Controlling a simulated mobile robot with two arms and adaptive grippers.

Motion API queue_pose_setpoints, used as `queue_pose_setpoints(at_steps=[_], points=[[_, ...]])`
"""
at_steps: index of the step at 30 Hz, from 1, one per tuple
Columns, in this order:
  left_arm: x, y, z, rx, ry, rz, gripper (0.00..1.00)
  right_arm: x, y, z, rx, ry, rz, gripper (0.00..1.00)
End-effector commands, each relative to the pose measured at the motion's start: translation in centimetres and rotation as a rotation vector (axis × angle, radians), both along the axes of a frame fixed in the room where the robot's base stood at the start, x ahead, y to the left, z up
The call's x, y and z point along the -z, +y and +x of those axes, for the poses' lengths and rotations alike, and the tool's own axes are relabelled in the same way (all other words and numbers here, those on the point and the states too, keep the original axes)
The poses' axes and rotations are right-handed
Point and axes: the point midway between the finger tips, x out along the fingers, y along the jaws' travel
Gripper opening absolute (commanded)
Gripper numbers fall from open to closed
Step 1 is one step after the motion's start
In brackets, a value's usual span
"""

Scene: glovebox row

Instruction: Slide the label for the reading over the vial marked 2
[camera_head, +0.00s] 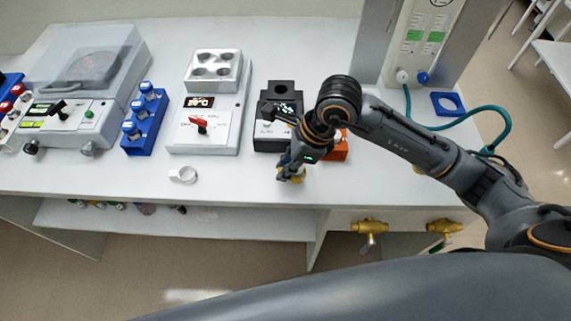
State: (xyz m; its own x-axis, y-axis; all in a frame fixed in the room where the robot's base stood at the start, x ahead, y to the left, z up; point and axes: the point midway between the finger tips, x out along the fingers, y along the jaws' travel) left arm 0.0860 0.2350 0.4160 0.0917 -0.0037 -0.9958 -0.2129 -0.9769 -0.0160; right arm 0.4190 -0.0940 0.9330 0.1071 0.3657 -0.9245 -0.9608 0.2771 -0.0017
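Several blue-capped vials stand in a blue rack (145,120) left of centre. Their marks are too small to read. A white ring-shaped piece (183,174), perhaps a label sleeve, lies on the bench in front of the red-knob device. My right gripper (291,172) points down near the bench's front edge, in front of the black device (279,118). Something yellow and blue shows at its fingertips. I cannot tell whether it is held or whether the fingers are closed. My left gripper is not in view.
A device with a red knob (200,123) and small display stands mid-bench. A clear-lidded machine (85,75) and red-capped vials (8,105) are at left. An orange block (338,150) is partly hidden behind my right arm. The bench's front left is clear.

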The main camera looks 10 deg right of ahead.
Motion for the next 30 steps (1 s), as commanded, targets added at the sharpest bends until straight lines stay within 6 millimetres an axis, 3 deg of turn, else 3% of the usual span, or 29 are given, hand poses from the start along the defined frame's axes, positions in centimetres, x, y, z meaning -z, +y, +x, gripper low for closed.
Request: queue_pose_setpoints(at_steps=[1, 3, 14, 17, 30], points=[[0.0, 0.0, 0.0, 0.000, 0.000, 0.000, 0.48, 0.0, 0.0, 0.0, 0.000, 0.000, 0.000, 0.28], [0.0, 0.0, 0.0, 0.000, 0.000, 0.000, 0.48, 0.0, 0.0, 0.0, 0.000, 0.000, 0.000, 0.42], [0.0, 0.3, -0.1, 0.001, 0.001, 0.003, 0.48, -0.3, -0.1, 0.0, 0.001, -0.002, -0.001, 0.42], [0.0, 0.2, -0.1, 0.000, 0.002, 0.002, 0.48, -1.4, -0.5, -0.1, 0.000, -0.002, 0.000, 0.42], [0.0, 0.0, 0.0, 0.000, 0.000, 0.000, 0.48, -9.4, -3.7, -0.9, 0.001, -0.005, 0.000, 0.42]])
